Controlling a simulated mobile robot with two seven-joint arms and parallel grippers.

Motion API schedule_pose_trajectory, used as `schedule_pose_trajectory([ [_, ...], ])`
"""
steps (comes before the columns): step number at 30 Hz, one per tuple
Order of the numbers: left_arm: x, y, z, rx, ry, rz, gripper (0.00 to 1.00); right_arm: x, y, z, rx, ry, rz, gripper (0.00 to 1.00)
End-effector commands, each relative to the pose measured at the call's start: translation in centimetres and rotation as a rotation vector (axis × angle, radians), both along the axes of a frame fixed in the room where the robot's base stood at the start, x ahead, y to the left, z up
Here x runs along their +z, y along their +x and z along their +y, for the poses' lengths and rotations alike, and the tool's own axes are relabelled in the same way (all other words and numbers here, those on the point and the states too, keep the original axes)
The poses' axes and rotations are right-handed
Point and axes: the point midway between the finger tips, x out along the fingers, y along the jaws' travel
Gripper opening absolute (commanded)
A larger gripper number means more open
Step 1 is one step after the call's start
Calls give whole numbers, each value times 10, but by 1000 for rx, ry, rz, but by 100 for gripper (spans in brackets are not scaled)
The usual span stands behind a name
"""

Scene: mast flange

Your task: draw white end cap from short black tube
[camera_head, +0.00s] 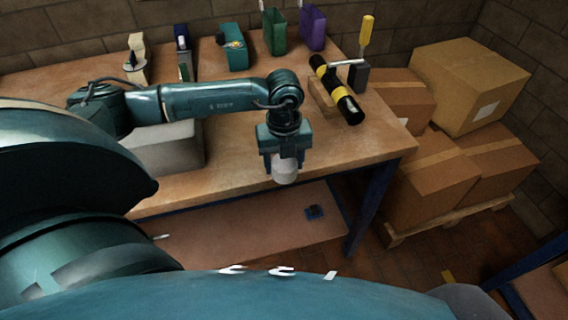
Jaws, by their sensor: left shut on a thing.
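The short black tube (336,90) with yellow bands lies on a wooden block (323,100) at the right end of the workbench. My left gripper (284,160) points down at the bench's front edge, to the left of the tube and nearer to me. It is shut on the white end cap (285,173), whose lower part shows below the fingers. The cap is clear of the tube. The upper part of the cap is hidden by the fingers. My right gripper is not in view.
The workbench (225,160) has bare wood around the gripper. A green holder (274,32) and a purple holder (312,30) stand at the back. A dark block (358,76) stands beside the tube. Cardboard boxes (470,85) are stacked on a pallet to the right.

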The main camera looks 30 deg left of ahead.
Motion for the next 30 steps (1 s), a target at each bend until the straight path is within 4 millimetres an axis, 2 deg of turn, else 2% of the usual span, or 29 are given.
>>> schedule_pose_trajectory([
  [9, 63, 1, 0, 1, -1, -6, 30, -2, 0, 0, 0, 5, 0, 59],
  [13, 82, 3, 2, 17, -1, -5, 30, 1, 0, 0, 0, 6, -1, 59],
  [16, 93, 15, 9, 106, -8, -8, 30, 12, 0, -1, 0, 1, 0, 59],
  [20, 97, 39, 31, 326, -19, -11, 30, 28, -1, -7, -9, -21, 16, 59],
  [24, 88, 57, 59, 562, -16, -8, 30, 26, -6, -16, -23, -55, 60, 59],
  [30, 71, 64, 83, 748, -3, -4, 30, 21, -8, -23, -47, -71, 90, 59],
])
